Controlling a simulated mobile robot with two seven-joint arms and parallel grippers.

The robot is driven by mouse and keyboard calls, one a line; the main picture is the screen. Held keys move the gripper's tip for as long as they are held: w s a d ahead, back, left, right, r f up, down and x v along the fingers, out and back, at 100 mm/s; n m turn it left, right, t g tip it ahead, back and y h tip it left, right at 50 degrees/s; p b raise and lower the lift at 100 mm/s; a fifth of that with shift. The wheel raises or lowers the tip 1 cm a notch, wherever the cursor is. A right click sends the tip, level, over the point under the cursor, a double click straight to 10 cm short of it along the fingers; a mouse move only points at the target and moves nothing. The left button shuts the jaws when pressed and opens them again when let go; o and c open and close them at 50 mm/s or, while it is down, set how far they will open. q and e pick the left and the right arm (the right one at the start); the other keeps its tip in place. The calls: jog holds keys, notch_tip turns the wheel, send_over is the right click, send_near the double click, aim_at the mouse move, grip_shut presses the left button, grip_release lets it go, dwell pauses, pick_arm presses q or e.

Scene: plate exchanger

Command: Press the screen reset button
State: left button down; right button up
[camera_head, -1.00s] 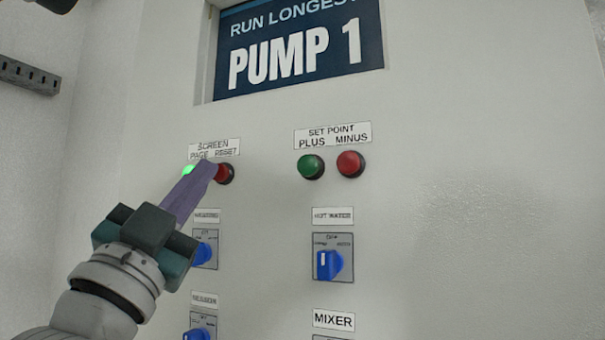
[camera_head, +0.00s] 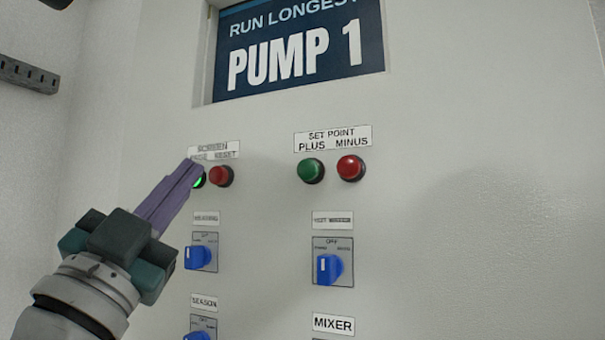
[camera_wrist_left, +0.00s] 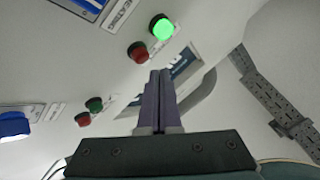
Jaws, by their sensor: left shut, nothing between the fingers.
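The red screen reset button (camera_head: 220,175) sits on the white panel under the "SCREEN PAGE RESET" label (camera_head: 214,150). It also shows in the left wrist view (camera_wrist_left: 138,51). To its left is the lit green page button (camera_head: 201,181), partly hidden by my gripper in the head view and plain in the left wrist view (camera_wrist_left: 161,27). My left gripper (camera_head: 191,170) is shut and empty. Its purple fingertips appear just left of the red button in the head view; in the wrist view the fingers (camera_wrist_left: 159,75) appear clear of both buttons. My right gripper is not in view.
Green (camera_head: 311,170) and red (camera_head: 350,168) set point buttons are to the right. Blue rotary switches (camera_head: 329,267) stick out below. A screen reading "PUMP 1" (camera_head: 300,50) is above. A perforated metal rail (camera_head: 28,76) is on the left wall. The panel's right side is bare.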

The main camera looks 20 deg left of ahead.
pick_arm(q)
jog(key=s+p, duration=0.1)
jog(key=s, duration=0.3)
jog(key=shift+s+a, duration=0.15)
dwell(0.7)
jog(key=d+f+n+g+h+p, duration=0.1)
jog(key=d+f+n+g+p, duration=0.3)
jog(key=f+g, duration=1)
jog(key=s+d+f+g+p, duration=0.1)
jog(key=s+f+g, duration=0.3)
jog(key=s, duration=0.5)
jog(key=s+d+f+n+g+p, duration=0.1)
jog(key=s+f+g+p, duration=0.1)
jog(key=s+f+g, duration=0.3)
jog(key=s+f, duration=0.3)
jog(key=s, duration=0.1)
jog(key=shift+s+d+f+g, duration=0.25)
jog(key=shift+s+f+g, duration=0.05)
jog(key=shift+s, duration=0.1)
